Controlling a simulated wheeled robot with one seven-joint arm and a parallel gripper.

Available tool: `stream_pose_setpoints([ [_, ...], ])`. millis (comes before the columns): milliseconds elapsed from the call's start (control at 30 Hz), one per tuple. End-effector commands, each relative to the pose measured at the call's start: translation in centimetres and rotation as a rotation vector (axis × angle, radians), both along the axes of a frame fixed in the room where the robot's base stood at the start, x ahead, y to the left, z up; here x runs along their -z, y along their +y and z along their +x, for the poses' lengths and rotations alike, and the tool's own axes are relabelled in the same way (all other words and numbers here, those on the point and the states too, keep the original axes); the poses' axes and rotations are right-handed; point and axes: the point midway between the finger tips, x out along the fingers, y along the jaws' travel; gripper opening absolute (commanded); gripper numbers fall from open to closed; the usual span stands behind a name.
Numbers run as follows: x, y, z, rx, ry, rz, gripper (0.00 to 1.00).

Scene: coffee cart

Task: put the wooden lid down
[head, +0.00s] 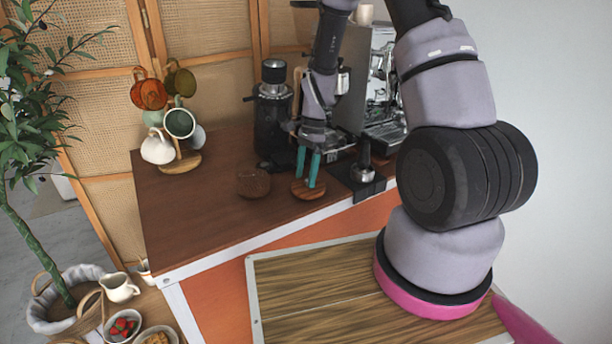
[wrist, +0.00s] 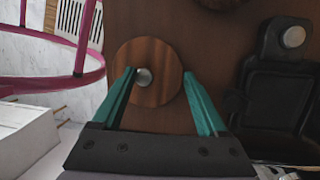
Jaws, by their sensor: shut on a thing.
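The wooden lid (head: 308,190) is a round, striped brown disc at the brown counter's front edge. In the wrist view the lid (wrist: 158,95) shows a small metal knob (wrist: 144,77). My gripper (head: 309,184) points down over the lid, with its teal fingertips at it.
A round brown pot (head: 253,183) stands left of the lid. A black grinder (head: 272,115) stands behind. A tamper (head: 363,165) on a black mat is to the right, beside the espresso machine (head: 382,80). A mug tree (head: 181,160) stands far left. The counter's front left is clear.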

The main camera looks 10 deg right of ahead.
Motion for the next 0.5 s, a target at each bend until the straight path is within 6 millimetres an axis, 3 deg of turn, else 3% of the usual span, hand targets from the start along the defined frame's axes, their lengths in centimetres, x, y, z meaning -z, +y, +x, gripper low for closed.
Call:
stream_pose_setpoints([
  [367, 0.79, 0.03, 0.01, 0.0, 0.0, 0.0, 0.22],
  [400, 0.8, 0.02, 0.02, -0.001, -0.001, 0.0, 0.84],
  [433, 0.78, 0.02, 0.04, -0.001, -0.001, 0.0, 0.95],
  [500, 0.78, 0.02, 0.03, 0.0, -0.001, 0.0, 1.0],
])
